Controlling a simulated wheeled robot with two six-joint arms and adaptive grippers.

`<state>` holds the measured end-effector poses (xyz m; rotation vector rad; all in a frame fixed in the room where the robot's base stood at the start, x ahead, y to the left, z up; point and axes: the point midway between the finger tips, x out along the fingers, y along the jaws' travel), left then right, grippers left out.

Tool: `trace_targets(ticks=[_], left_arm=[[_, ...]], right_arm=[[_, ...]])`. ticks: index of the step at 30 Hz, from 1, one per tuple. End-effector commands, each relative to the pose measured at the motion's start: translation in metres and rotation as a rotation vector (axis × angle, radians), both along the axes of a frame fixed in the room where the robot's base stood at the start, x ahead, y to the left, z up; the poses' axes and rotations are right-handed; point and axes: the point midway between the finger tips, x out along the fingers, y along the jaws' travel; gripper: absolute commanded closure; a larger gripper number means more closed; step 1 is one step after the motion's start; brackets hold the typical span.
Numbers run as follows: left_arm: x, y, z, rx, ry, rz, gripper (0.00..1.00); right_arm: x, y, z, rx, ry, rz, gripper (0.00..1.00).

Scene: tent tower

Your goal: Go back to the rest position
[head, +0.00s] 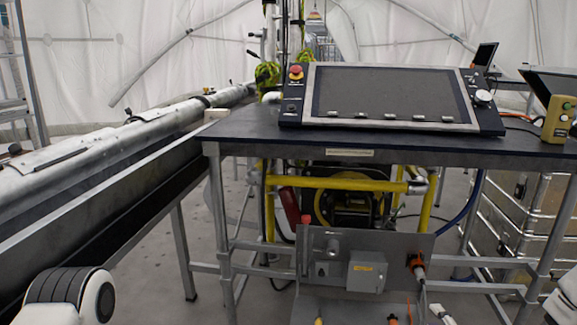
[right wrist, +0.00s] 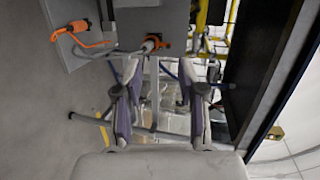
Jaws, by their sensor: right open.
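My right gripper (right wrist: 161,84) is open in the right wrist view, its two fingers apart with nothing between them. Beyond the fingers I see the metal frame and floor under the table, and the fingers appear to touch nothing. My left gripper is not in either view.
A dark-topped table (head: 240,130) with a control panel (head: 390,95) stands ahead. Below it are a yellow frame (head: 330,183) and a grey plate with a box (head: 367,270). A long silver tube (head: 70,160) runs along the left. Bare floor (head: 150,260) shows between.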

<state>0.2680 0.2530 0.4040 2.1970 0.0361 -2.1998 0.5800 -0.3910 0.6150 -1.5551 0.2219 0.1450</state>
Motion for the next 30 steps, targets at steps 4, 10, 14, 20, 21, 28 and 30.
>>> trace_targets(ticks=[4,10,14,20,21,28,30], left_arm=[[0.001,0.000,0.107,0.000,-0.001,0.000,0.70],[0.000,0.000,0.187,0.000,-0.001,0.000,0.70],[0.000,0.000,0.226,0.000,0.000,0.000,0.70],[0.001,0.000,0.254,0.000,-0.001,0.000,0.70],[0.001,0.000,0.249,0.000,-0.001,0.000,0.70],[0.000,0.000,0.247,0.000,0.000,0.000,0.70],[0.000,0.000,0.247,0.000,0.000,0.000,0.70]], right_arm=[[-0.034,0.056,0.039,-0.112,0.229,0.143,0.60],[-0.110,0.113,0.037,-0.340,0.550,0.385,0.60],[-0.167,0.135,0.041,-0.496,0.732,0.567,0.60],[-0.267,0.147,0.040,-0.779,1.006,0.957,0.60],[-0.281,0.145,0.036,-0.826,1.042,1.031,0.60],[-0.313,0.138,0.036,-0.971,1.087,1.312,0.60],[-0.313,0.138,0.036,-0.985,1.079,1.330,0.60]])
